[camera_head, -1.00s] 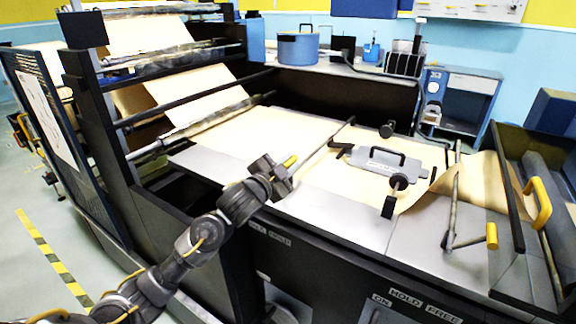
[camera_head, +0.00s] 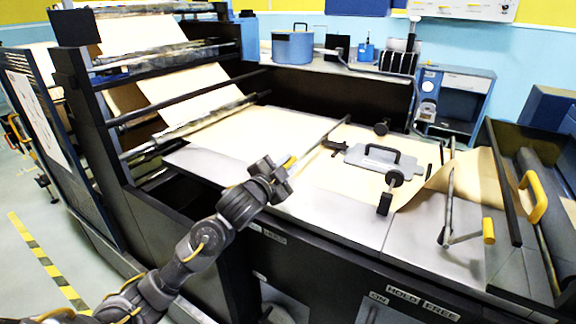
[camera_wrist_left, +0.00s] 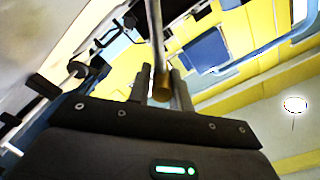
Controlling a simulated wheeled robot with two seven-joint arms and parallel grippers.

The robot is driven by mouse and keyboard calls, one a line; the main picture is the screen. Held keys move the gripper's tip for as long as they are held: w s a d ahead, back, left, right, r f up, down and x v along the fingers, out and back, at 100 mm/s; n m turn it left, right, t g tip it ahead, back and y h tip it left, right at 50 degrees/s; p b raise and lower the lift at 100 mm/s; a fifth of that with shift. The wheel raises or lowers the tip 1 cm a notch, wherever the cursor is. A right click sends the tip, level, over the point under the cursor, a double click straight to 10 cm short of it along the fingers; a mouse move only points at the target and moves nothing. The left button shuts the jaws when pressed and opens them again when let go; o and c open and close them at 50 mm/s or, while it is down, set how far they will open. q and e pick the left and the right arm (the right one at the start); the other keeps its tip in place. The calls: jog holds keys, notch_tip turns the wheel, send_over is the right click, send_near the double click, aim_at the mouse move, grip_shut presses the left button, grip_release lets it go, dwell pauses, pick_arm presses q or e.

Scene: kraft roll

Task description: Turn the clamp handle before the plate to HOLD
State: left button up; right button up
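The clamp handle (camera_head: 318,142) before the plate is a long thin grey bar with a yellow grip. It slants across the paper-covered table from its far pivot towards my left gripper (camera_head: 279,178). My left gripper is at the yellow end. In the left wrist view, the fingers (camera_wrist_left: 161,88) stand close on both sides of the handle (camera_wrist_left: 154,35), whose yellowish-brown end lies between them; it looks shut on it. The grey plate (camera_head: 365,158) with a black handle lies on the brown paper. A HOLD label (camera_head: 274,237) on the front edge is partly hidden by my arm. My right gripper is not in view.
A second handle with a yellow grip (camera_head: 489,231) stands right of the plate, above ON, HOLD and FREE labels (camera_head: 403,295). A black clamp post (camera_head: 388,195) stands by the plate. Dark roller frames (camera_head: 110,130) rise at the left. Bare table (camera_head: 340,215) lies in front.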

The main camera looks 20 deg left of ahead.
pick_arm(q)
jog(key=o, duration=0.4)
jog(key=s, duration=0.3)
jog(key=s+a+b, duration=0.1)
jog(key=s, duration=0.3)
jog(key=s+b, duration=0.1)
jog(key=s, duration=0.2)
jog(key=shift+s+a, duration=0.2)
jog(key=shift+s, duration=0.15)
